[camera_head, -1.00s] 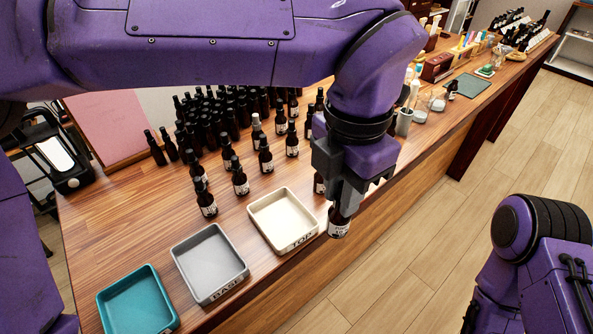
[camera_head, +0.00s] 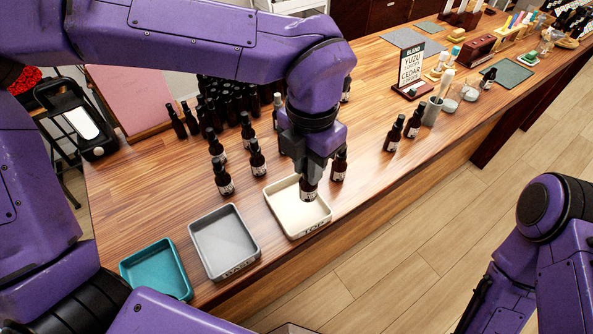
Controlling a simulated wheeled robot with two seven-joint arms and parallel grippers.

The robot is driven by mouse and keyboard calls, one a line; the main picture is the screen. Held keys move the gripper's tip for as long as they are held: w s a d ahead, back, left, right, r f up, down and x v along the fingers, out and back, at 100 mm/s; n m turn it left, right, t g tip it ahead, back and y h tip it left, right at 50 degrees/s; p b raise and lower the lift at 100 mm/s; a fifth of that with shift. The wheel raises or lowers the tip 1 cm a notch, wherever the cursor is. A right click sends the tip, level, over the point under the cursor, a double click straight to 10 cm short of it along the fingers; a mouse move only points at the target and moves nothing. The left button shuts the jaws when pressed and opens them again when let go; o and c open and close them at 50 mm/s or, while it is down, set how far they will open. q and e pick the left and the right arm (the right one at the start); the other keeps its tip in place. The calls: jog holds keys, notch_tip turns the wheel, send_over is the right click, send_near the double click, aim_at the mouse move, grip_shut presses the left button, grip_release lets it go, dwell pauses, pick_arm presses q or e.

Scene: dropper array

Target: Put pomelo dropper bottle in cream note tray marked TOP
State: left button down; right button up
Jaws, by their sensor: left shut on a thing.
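My left gripper (camera_head: 308,178) is shut on a dark dropper bottle (camera_head: 308,190) with a pale label. The label is too small to read, so I cannot tell whether it says pomelo. The bottle is upright in the picture over the cream tray (camera_head: 284,217) marked TOP; I cannot tell whether its base touches the tray floor. The gripper hides the bottle's upper part. The right arm shows at the right edge, over the floor, but its gripper is not in view.
A grey tray (camera_head: 206,222) and a teal tray (camera_head: 137,259) stand left of the cream one. A labelled bottle (camera_head: 339,165) stands close right of the gripper. Several other bottles (camera_head: 223,177) stand behind. A BLEND sign (camera_head: 411,68) stands farther back.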

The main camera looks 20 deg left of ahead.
pick_arm(q)
jog(key=f, duration=0.2)
jog(key=a+f, duration=0.1)
jog(key=f, duration=0.1)
jog(key=a+f+p, duration=0.1)
jog(key=f, duration=0.1)
jog(key=shift+w+a, duration=0.2)
jog(key=shift+a, duration=0.05)
jog(key=shift+s, duration=0.15)
jog(key=c, duration=1)
grip_release()
jog(key=shift+f, duration=0.15)
jog(key=shift+o, duration=0.2)
notch_tip(320, 180, up, 12)
jog(key=b, duration=0.1)
jog(key=shift+r, duration=0.2)
